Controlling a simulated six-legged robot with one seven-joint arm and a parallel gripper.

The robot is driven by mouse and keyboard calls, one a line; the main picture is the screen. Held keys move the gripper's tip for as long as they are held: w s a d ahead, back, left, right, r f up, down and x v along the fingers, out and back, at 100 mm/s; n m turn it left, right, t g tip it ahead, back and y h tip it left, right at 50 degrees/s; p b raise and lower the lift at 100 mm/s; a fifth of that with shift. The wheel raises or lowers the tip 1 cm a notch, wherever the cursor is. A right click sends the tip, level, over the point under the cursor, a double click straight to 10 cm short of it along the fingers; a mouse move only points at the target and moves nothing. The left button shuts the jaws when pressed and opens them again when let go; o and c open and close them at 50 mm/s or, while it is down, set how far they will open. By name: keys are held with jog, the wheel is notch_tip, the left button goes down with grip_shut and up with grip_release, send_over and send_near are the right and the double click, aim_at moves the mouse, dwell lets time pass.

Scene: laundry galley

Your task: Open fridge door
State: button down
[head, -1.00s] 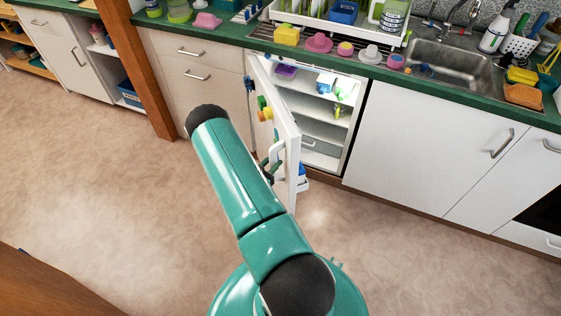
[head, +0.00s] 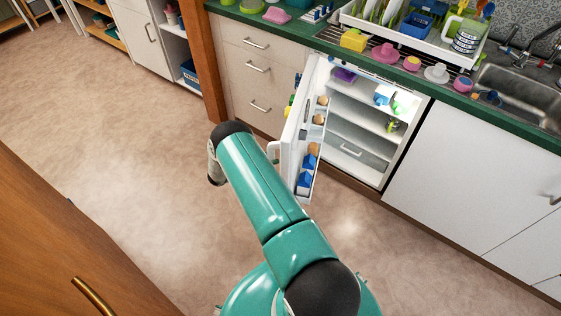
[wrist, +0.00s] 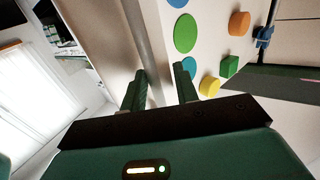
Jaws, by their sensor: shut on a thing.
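The small white fridge (head: 424,103) under the counter stands open, with its shelves and a drawer showing. Its white door (head: 290,157) is swung far out toward me, and its inner racks hold several small items. In the wrist view the door's outer face (wrist: 215,50) bears colourful round and square magnets. The grey bar handle (wrist: 148,42) runs between the fingers of my gripper (wrist: 160,78), which is shut on it. In the head view part of the handle (head: 273,150) shows beside my arm; the fingers are hidden there.
Drawers (head: 258,75) and a wooden post (head: 207,65) stand left of the fridge. White cabinets (head: 475,175) are on the right. A brown wooden panel with a brass handle (head: 93,297) is at lower left. The floor (head: 110,120) between is clear.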

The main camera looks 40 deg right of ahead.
jog(key=shift+m+g+y, duration=0.4)
jog(key=shift+m+g, duration=0.3)
jog(key=shift+g, duration=0.2)
jog(key=shift+w+a+r, duration=0.1)
jog(key=shift+w+a, duration=0.1)
jog(key=shift+w, duration=0.65)
jog(key=shift+w+a+f, duration=0.1)
jog(key=shift+w+a, duration=0.1)
jog(key=shift+w, duration=0.65)
jog(key=shift+w+a+r, duration=0.1)
jog(key=shift+w+a, duration=0.1)
jog(key=shift+w, duration=0.65)
jog(key=c, duration=1.2)
grip_release()
jog(key=shift+o, duration=0.2)
jog(key=v, duration=1.4)
jog(key=shift+s+a, duration=0.1)
